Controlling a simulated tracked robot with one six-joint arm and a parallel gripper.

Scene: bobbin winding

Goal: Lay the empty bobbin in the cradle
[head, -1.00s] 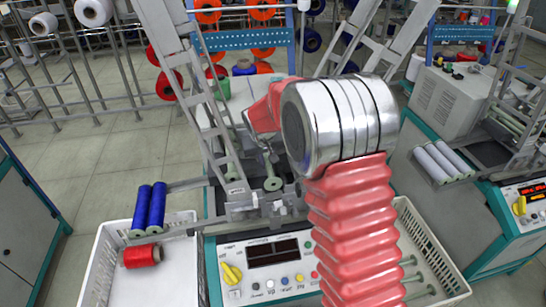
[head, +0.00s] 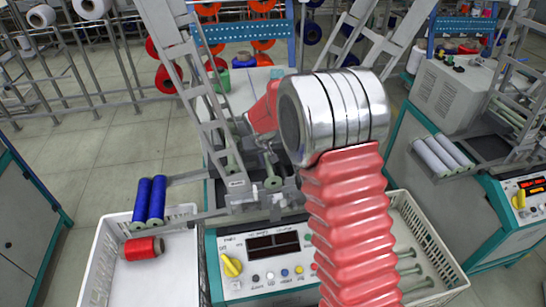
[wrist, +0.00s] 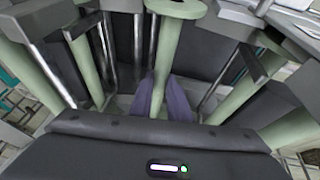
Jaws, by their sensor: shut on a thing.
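My gripper (head: 266,160) hangs over the middle of the winding machine, largely hidden behind my arm in the head view. In the wrist view its two purple-grey fingers (wrist: 163,98) are shut on a pale green empty bobbin (wrist: 168,55), around its tube. The bobbin's round end flange (head: 273,183) shows just below the gripper in the head view. The cradle, which I take to be the metal fittings (head: 268,203) above the control panel, is close under the bobbin. I cannot tell whether they touch.
Metal bars and other pale green tubes (wrist: 85,60) crowd both sides of the gripper. A white crate (head: 178,268) with a red spool (head: 144,248) stands left, below two blue spools (head: 150,201). A crate with green bobbins (head: 415,270) stands right.

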